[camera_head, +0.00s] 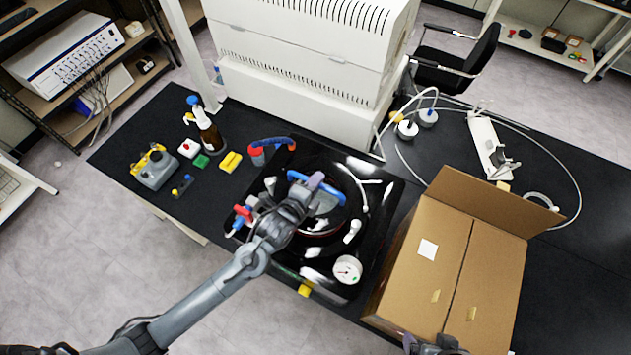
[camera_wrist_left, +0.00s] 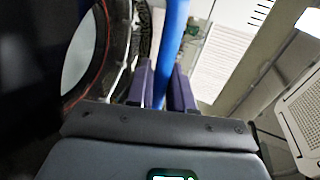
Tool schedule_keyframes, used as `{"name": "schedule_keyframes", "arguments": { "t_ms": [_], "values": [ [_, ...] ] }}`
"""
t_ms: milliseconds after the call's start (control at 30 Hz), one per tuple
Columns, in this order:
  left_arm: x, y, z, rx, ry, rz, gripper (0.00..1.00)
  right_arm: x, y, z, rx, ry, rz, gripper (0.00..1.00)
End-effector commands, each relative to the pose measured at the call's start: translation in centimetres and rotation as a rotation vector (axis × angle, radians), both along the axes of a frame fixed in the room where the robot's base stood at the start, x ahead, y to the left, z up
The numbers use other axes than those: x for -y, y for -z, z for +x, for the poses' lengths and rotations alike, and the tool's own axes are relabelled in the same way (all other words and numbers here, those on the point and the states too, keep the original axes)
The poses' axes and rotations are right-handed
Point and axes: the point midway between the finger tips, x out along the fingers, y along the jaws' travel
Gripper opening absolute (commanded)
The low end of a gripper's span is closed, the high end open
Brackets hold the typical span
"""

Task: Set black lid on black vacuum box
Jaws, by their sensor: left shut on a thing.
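The black lid (camera_head: 357,169) is a glossy dark panel with a round window and blue handles. My left gripper (camera_head: 313,190) is shut on a blue handle (camera_head: 333,190) above the round window. In the left wrist view the blue handle (camera_wrist_left: 171,45) runs between my left fingers (camera_wrist_left: 165,88), beside the window's dark rim. The black vacuum box is at the same spot, mostly hidden by the lid and my left arm; I cannot tell whether the two touch. My right gripper (camera_head: 432,345) shows only partly at the bottom edge, by the carton.
A white pressure gauge (camera_head: 347,269) sits at the front right corner. A brown bottle (camera_head: 209,132) and small coloured items stand on the left. A large white machine (camera_head: 305,60) is behind.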

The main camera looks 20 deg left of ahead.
Motion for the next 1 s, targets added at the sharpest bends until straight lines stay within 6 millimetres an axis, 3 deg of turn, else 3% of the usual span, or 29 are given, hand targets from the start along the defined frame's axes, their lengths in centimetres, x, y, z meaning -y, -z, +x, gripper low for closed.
{"name": "schedule_keyframes", "arguments": {
  "t_ms": [533,1000],
  "values": [
    [0.0,5.0,0.1,0.006,0.0,-0.003,0.0,0.2,5.5,0.0,0.001,-0.003,-0.006,0.95],
    [0.0,6.9,0.1,0.006,0.0,-0.002,0.0,0.1,6.2,0.1,0.002,-0.001,-0.003,0.95]
  ]
}}
